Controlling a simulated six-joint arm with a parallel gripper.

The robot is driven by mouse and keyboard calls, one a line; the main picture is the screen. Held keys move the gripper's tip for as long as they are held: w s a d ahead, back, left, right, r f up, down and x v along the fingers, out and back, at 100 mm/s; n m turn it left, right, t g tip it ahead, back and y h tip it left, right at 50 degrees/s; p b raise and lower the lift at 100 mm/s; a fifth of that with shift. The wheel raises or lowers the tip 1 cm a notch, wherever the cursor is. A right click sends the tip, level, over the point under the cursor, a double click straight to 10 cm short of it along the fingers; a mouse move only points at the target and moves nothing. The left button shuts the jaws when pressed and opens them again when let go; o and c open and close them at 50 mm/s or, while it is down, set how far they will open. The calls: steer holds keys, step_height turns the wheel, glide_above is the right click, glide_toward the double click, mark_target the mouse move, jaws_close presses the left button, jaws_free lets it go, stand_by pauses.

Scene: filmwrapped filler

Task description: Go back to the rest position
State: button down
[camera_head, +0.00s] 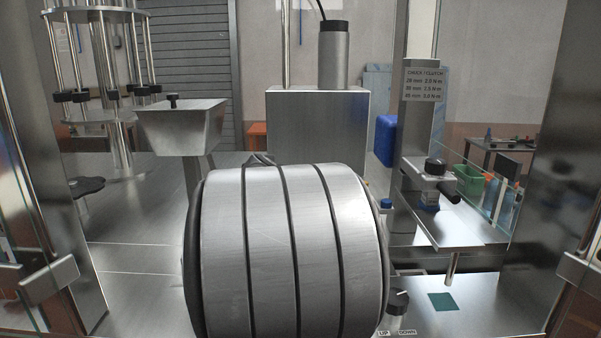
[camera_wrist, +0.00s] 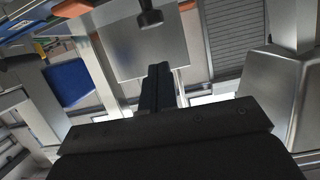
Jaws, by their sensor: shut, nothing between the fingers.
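My gripper (camera_wrist: 158,72) shows in the wrist view as a dark pair of fingers, pressed together with nothing between them. Beyond the fingertips, the wrist view shows a metal box (camera_wrist: 150,50) with a dark cylindrical part in front of it. In the head view, my gripper does not show. A large banded metal drum shape, seemingly part of my own arm, fills the lower middle there and hides what lies behind it.
In the head view, a metal hopper (camera_head: 181,124) stands left and a box (camera_head: 319,126) with a cylinder (camera_head: 333,55) on top stands behind. A chuck station (camera_head: 433,187) is at right, with a knob (camera_head: 397,301) and green square (camera_head: 442,301) below. Bare metal deck (camera_head: 135,230) lies left.

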steer(key=shift+w+f, duration=0.2)
steer(key=shift+f, duration=0.7)
steer(key=shift+w+f, duration=0.2)
steer(key=shift+f, duration=0.7)
steer(key=s, duration=0.9)
steer(key=shift+r, duration=0.15)
